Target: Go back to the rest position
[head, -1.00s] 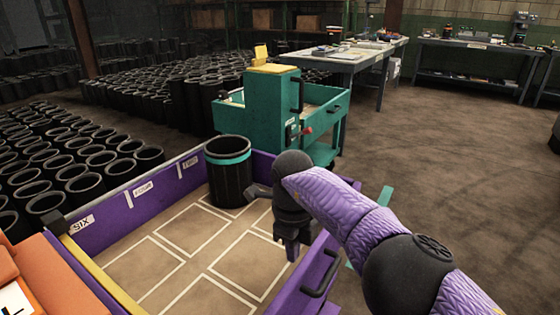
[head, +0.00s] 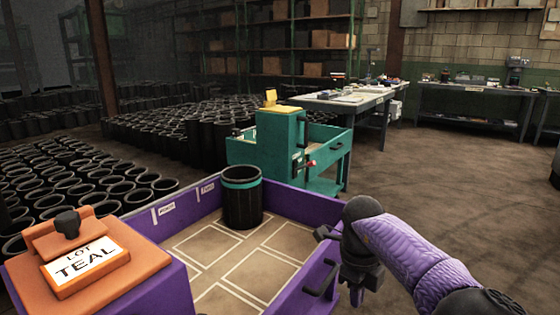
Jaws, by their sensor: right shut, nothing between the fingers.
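My right gripper (head: 357,294) hangs pointing down at the right wall of the purple-walled tray (head: 197,203), near its black handle. Its fingers look close together with nothing held. My purple right arm comes in from the lower right. One black sleeve with a teal band (head: 242,197) stands upright in the tray's far part, apart from the gripper. The other marked squares in view on the tray floor are empty. My left gripper is not in view.
An orange block with a "LOT TEAL" label (head: 84,264) sits at the tray's near left. Many black sleeves (head: 95,190) stand on the left. A teal cart (head: 280,150) stands behind the tray, with workbenches (head: 475,95) beyond. Open floor (head: 450,190) lies to the right.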

